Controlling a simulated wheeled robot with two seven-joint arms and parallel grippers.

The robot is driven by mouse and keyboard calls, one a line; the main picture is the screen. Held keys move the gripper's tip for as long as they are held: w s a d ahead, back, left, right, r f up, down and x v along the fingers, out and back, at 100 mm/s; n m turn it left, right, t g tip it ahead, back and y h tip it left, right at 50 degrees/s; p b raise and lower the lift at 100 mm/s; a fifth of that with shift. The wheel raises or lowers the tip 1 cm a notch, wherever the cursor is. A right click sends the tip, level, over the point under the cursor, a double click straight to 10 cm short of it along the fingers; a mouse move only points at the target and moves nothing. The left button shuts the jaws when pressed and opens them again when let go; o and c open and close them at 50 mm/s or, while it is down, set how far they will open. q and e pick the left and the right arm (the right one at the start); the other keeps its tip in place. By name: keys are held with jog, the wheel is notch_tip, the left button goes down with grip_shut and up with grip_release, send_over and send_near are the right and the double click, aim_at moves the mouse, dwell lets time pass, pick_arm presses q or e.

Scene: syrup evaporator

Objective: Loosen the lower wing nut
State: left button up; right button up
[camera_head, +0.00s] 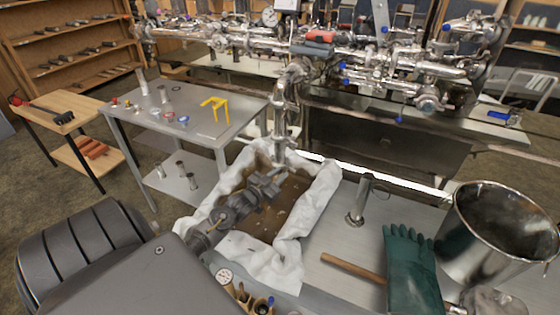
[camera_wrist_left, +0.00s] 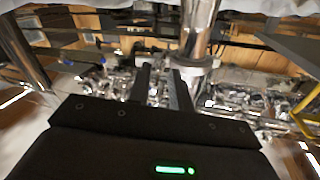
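A vertical steel pipe (camera_head: 281,120) comes down from the overhead piping, with clamp joints along it. I cannot make out the lower wing nut clearly at this size. My left gripper (camera_head: 268,180) is over the cloth-lined box, close below the pipe's lower end. In the left wrist view the two dark fingers of my left gripper (camera_wrist_left: 160,78) are apart, with nothing seen held between them. The pipe (camera_wrist_left: 200,32) with a flange-like joint (camera_wrist_left: 196,62) is just right of the fingertips there; contact is not clear. My right gripper is not in view.
The box has a white cloth lining (camera_head: 318,200) and brown contents. A steel pot (camera_head: 495,235), green glove (camera_head: 412,270), wooden handle (camera_head: 352,268) and short upright pipe (camera_head: 360,200) are to the right. A grey table (camera_head: 190,120) with small parts and a yellow stand (camera_head: 215,106) is to the left.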

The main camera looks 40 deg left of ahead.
pick_arm(q)
jog(key=shift+o, duration=0.3)
jog(key=shift+s, duration=0.1)
jog(key=s+b, duration=0.1)
jog(key=s, duration=0.9)
jog(key=shift+s+d, duration=0.3)
